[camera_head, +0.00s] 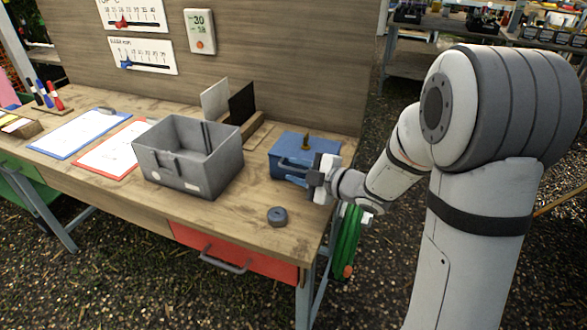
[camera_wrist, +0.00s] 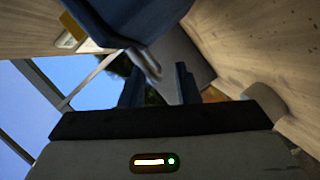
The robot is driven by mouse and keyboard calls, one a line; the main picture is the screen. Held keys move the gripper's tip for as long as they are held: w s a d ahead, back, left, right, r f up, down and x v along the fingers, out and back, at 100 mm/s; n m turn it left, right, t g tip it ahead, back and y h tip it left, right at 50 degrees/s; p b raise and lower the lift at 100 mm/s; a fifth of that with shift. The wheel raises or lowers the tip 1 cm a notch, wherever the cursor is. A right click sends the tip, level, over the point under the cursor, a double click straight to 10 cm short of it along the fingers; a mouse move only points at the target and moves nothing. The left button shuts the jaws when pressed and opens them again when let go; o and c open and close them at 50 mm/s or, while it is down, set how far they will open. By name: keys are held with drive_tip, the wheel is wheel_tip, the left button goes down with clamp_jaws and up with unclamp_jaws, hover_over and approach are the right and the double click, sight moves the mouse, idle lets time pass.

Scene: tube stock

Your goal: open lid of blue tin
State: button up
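The blue tin (camera_head: 290,147) stands at the right end of the bench. Its lid looks down, and a dark brass-coloured knob (camera_head: 306,141) shows on top. My gripper (camera_head: 314,177) is at the tin's front right side and hides part of it. In the wrist view, the blue tin (camera_wrist: 140,18) fills the top middle, with a pale metal bar or handle (camera_wrist: 147,63) hanging near the fingers. My gripper (camera_wrist: 158,88) has its two blue-padded fingers apart there, with a gap between them. I cannot tell whether they touch the tin.
An open grey box (camera_head: 165,175) stands left of the tin. A small dark round object (camera_head: 277,216) lies near the bench's front edge. A green coiled hose (camera_head: 348,242) hangs at the right end. A wooden back panel (camera_head: 290,60) rises behind.

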drive_tip(key=shift+x, duration=1.05)
drive_tip(key=shift+c, duration=0.2)
clamp_jaws()
